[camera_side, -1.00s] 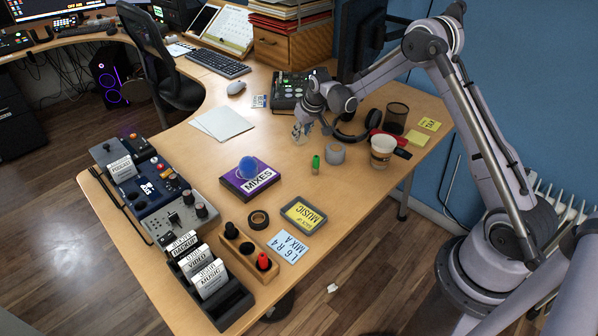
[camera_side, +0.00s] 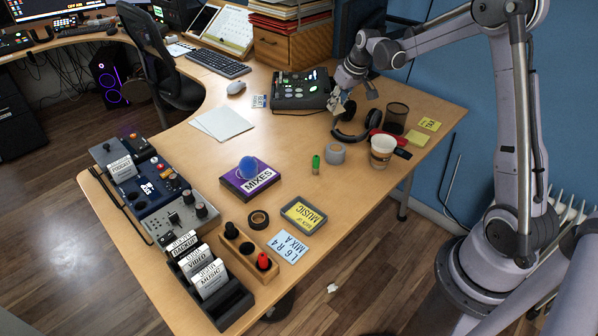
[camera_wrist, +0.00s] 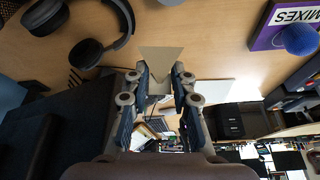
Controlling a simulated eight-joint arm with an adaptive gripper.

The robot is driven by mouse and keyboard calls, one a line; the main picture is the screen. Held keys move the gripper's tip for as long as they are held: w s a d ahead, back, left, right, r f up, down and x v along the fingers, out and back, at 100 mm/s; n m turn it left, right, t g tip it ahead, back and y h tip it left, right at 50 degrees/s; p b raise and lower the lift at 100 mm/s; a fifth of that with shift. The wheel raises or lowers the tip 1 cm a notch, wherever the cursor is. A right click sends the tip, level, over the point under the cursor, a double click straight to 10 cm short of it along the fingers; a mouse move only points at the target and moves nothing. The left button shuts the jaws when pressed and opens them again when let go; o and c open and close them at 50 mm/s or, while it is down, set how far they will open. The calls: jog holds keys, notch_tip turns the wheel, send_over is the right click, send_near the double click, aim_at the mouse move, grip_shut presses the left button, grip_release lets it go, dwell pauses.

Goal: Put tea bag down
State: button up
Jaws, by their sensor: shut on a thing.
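My gripper (camera_side: 339,108) is above the desk, by the black headphones (camera_side: 357,135) in the side view. In the wrist view my gripper (camera_wrist: 159,80) is shut on a pale beige, triangular tea bag (camera_wrist: 160,60), which sticks out past the fingertips. The tea bag (camera_side: 335,109) is small and pale in the side view, partly covered by the fingers. It looks held above the desk; the exact height is hard to tell. The headphones also show at the upper left of the wrist view (camera_wrist: 88,50).
A paper cup (camera_side: 382,155), a mesh pen holder (camera_side: 396,117) and a yellow note (camera_side: 429,124) stand or lie right of the headphones. A grey roll (camera_side: 335,154) and a green-topped item (camera_side: 316,164) are nearer the front. A black control box (camera_side: 298,95) is to the left.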

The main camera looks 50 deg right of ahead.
jog(key=s+n+y, duration=0.1)
jog(key=s+n, duration=0.2)
jog(key=s, duration=0.1)
jog(key=s+n+y, duration=0.1)
jog(key=s+n, duration=0.2)
jog(key=s, duration=0.1)
jog(key=s+f+n+y, duration=0.1)
jog(key=s+n, duration=0.3)
jog(key=shift+s+a+g+y, duration=0.2)
jog(key=shift+g+y, duration=0.1)
jog(key=shift+g, duration=0.1)
jog(key=s+a+n+g, duration=0.1)
jog(key=s+n, duration=0.2)
jog(key=s+a+n+g+y, duration=0.1)
jog(key=s+n, duration=0.2)
jog(key=s, duration=0.1)
jog(key=s+a+r+n+g, duration=0.1)
jog(key=s+n, duration=0.3)
jog(key=shift+a+g+y, duration=0.2)
jog(key=shift+g+y, duration=0.1)
jog(key=shift+c, duration=0.2)
send_over(343, 195)
jog(key=d, duration=0.2)
jog(key=f, duration=1.2)
jog(key=shift+a, duration=0.2)
jog(key=shift+f, duration=2.05)
jog(key=o, duration=0.7)
